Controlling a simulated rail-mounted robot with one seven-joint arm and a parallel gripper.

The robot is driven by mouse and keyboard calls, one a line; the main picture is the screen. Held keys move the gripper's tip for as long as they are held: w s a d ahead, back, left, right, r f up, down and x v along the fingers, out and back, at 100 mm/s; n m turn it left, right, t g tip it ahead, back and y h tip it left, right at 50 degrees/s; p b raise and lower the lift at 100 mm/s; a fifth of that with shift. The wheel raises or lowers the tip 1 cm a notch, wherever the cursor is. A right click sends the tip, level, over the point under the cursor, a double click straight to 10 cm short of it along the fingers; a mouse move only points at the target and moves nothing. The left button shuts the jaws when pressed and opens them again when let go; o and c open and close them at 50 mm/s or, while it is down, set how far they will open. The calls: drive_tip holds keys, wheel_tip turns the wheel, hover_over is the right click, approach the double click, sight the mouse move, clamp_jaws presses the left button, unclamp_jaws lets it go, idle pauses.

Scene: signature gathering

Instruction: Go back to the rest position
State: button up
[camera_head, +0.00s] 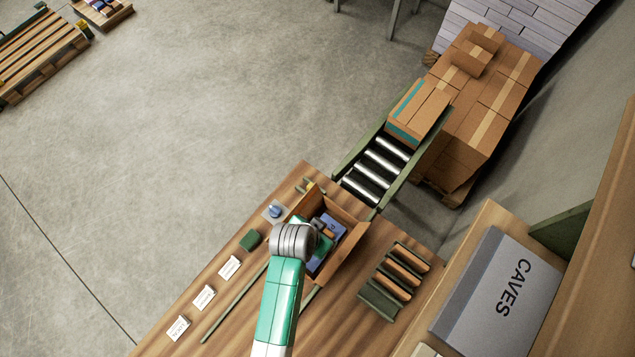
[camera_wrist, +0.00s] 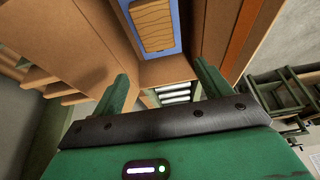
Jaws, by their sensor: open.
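My gripper (camera_wrist: 165,84) shows in the wrist view with its two green fingers wide apart and nothing between them. In the head view my arm reaches over an open brown box (camera_head: 345,217) on the wooden table (camera_head: 240,297). My arm's grey joint covers part of the box, and the fingertips cannot be made out there. Blue and brown items (camera_head: 334,229) lie in the box. In the wrist view a tan ribbed block (camera_wrist: 152,24) on a blue piece lies beyond the fingers, between brown box walls. I cannot tell how deep the fingers are.
A roller conveyor (camera_head: 372,171) with a taped carton (camera_head: 417,112) meets the table's far end. A rack of brown pieces (camera_head: 397,279) stands right of the box. White cards (camera_head: 204,297) and a green block (camera_head: 250,240) lie left.

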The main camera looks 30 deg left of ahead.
wheel_tip(320, 180, up, 8)
drive_tip(key=p, duration=0.3)
drive_tip(key=shift+p, duration=0.4)
drive_tip(key=w+d+r+t+y, duration=0.15)
drive_tip(key=w+r+t, duration=0.3)
drive_tip(key=r, duration=0.85)
drive_tip(key=w+d+r+t, duration=0.25)
drive_tip(key=w+r, duration=0.35)
drive_tip(key=r, duration=0.6)
drive_tip(key=w+d+r+t, duration=0.1)
drive_tip(key=w+r+t, duration=0.35)
drive_tip(key=r, duration=0.85)
drive_tip(key=s+d+r+t, duration=0.2)
drive_tip(key=s+r+t, duration=0.1)
drive_tip(key=r, duration=0.7)
drive_tip(key=s+d+r+n+t, duration=0.1)
drive_tip(key=s+r, duration=0.4)
drive_tip(key=r, duration=0.5)
drive_tip(key=s+d+r+t, duration=0.4)
drive_tip(key=r+t, duration=0.1)
drive_tip(key=r, duration=0.6)
drive_tip(key=shift+h, duration=0.45)
